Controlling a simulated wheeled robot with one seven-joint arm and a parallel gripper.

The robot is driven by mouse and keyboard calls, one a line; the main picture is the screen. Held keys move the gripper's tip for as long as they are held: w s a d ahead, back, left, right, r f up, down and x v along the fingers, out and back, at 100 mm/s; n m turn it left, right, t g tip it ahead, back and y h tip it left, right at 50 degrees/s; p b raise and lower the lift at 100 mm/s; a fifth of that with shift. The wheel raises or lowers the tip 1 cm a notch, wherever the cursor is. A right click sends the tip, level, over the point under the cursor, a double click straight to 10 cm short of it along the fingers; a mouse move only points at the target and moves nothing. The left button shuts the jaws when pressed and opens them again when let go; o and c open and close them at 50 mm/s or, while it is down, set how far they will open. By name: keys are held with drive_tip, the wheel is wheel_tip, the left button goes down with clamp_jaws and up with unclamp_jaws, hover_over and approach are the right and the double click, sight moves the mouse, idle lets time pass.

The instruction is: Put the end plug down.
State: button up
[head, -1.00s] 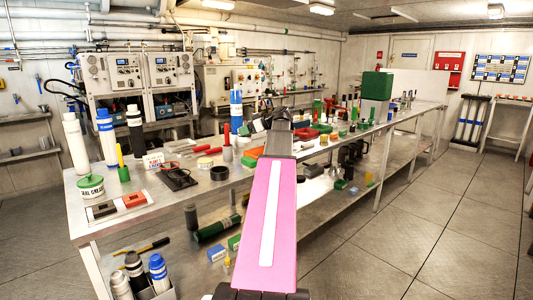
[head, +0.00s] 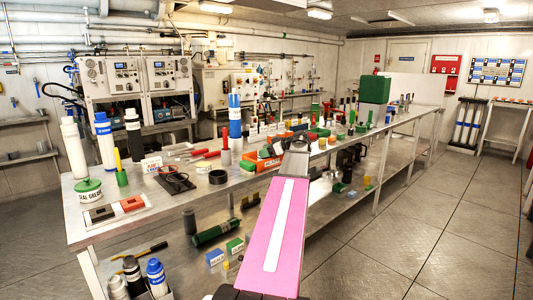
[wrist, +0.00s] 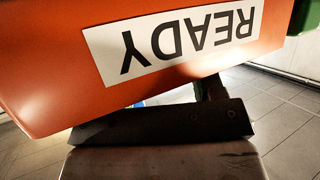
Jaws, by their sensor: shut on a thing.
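In the wrist view my gripper (wrist: 165,128) shows only as a dark bar across the lower middle; its fingertips do not show. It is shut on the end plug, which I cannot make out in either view. A large orange bin face with an upside-down READY label (wrist: 180,45) fills the top of the wrist view, very close to my gripper. In the head view an orange bin (head: 262,161) with a white label stands on the workbench, left of the end of my arm. My arm hides the gripper in the head view.
The metal workbench (head: 150,222) is crowded. A white-and-blue bottle (head: 235,118), a red-topped cylinder (head: 226,150) and a black ring (head: 218,177) stand left of the orange bin. A green box (head: 375,89) rises further back.

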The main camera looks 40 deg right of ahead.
drive_tip(key=shift+f, duration=0.2)
drive_tip(key=o, duration=1)
drive_tip(key=shift+f, duration=0.1)
drive_tip(key=shift+s+d+r, duration=0.15)
drive_tip(key=shift+s+r, duration=0.1)
drive_tip(key=shift+r, duration=0.05)
drive_tip(key=v, duration=1.1)
drive_tip(key=shift+s, duration=0.2)
